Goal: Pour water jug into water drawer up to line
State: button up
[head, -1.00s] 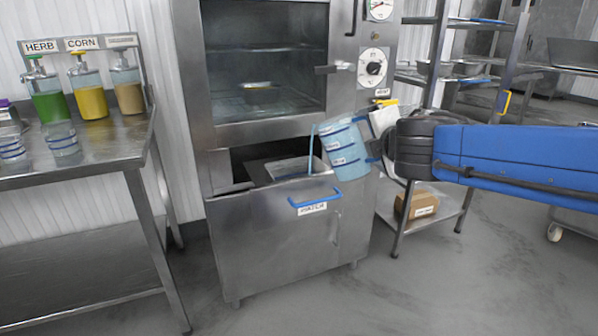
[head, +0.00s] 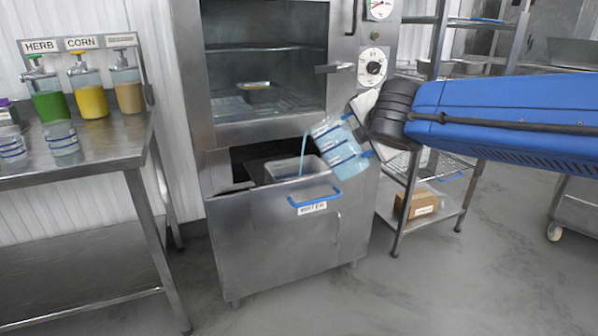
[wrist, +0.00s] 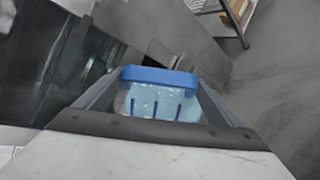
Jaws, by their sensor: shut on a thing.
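The clear water jug (head: 338,148) with blue bands is tilted to the left above the open water drawer (head: 268,200). A thin blue stream of water (head: 304,153) falls from its lip into the metal pan (head: 290,169) in the drawer. The drawer front has a blue handle and a white label. My gripper (head: 366,122) is shut on the jug at its right side. In the wrist view the jug (wrist: 160,103) and its blue handle (wrist: 158,76) sit between the fingers. The fill line and the water level in the pan cannot be made out.
The steamer cabinet (head: 200,75) rises just behind the drawer, with a tray (head: 258,86) inside. A steel table (head: 95,150) at left bears sauce pumps and small cups. A wire rack (head: 408,200) with a cardboard box (head: 416,204) stands at right.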

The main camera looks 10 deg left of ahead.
jog(key=shift+w+a+r+n+g+h, duration=0.2)
jog(key=shift+a+r+n+g+h, duration=0.2)
jog(key=shift+a+r, duration=0.1)
dwell(0.7)
jog(key=shift+w+a+f+n+g+h+p, duration=0.2)
jog(key=shift+a+f+n+g+h+p, duration=0.2)
jog(key=shift+h+p, duration=0.15)
dwell(1.8)
jog(key=shift+s+d+r+m+t+y, duration=0.3)
jog(key=shift+d+r+m+t+y, duration=0.1)
jog(key=shift+d+y, duration=0.2)
jog(key=shift+s+d+f+m+t+y, duration=0.1)
jog(key=shift+d+f+m+t+y, duration=0.2)
jog(key=shift+f+t, duration=0.15)
jog(key=shift+s+d+f+m+t+y, duration=0.15)
jog(key=shift+d+f+m+y, duration=0.05)
jog(key=shift+d+y, duration=0.1)
jog(key=shift+s+d+f+m+t+y, duration=0.1)
jog(key=shift+s+d+f+m+y, duration=0.1)
jog(key=shift+d, duration=0.1)
jog(key=shift+d, duration=0.2)
